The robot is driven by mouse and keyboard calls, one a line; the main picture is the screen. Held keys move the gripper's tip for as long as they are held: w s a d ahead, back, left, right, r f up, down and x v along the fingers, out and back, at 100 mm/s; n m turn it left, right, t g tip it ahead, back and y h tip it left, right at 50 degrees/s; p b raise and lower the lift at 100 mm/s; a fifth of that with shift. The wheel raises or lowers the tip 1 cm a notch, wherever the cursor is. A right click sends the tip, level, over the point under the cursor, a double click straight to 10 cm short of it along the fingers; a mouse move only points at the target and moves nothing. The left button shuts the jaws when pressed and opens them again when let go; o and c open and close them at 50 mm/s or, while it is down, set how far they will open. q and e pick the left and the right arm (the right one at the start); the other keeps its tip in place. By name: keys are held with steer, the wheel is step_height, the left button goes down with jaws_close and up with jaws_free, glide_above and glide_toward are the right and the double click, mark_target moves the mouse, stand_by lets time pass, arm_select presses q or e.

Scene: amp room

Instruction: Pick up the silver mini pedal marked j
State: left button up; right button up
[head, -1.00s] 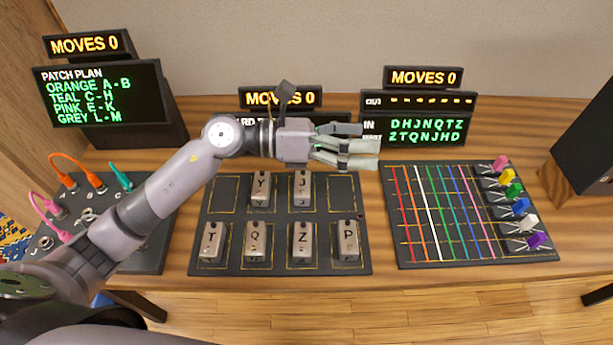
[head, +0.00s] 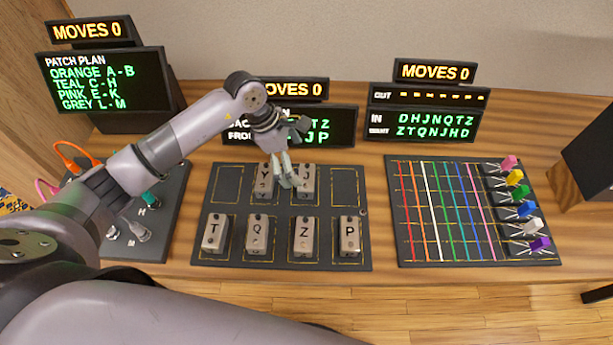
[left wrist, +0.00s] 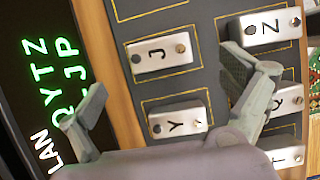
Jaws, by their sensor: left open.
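The silver mini pedal marked J (head: 308,183) stands in the back row of the dark pedal board (head: 230,184), right of the pedal marked Y (head: 262,186). My left gripper (head: 287,184) is open and points down over the back row, its fingers covering J's left side and part of Y's right side. In the left wrist view, J (left wrist: 160,52) and Y (left wrist: 177,121) lie below the spread fingers of the left gripper (left wrist: 165,88), the space between the fingertips falling around the gap between these pedals. Nothing is held. My right gripper is out of view.
Pedals T (head: 214,234), Q (head: 257,235), Z (head: 304,235) and P (head: 350,234) fill the front row. A display (head: 335,127) stands behind the board. A panel with coloured lines (head: 440,215) lies right, a cable panel (head: 165,225) left. The back-row end slots are empty.

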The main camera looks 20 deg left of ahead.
mark_target(306, 176)
arm_select(q)
steer(key=x, duration=0.2)
steer(key=shift+d+f, duration=0.2)
steer(key=shift+f, duration=0.15)
steer(key=p+x, duration=0.2)
steer(key=x, duration=0.3)
steer(key=shift+a, duration=0.1)
steer(key=shift+w+f, duration=0.1)
steer(key=shift+f, duration=0.15)
steer(key=shift+c, duration=0.4)
steer(key=c, duration=1.3)
steer(key=shift+r, duration=0.1)
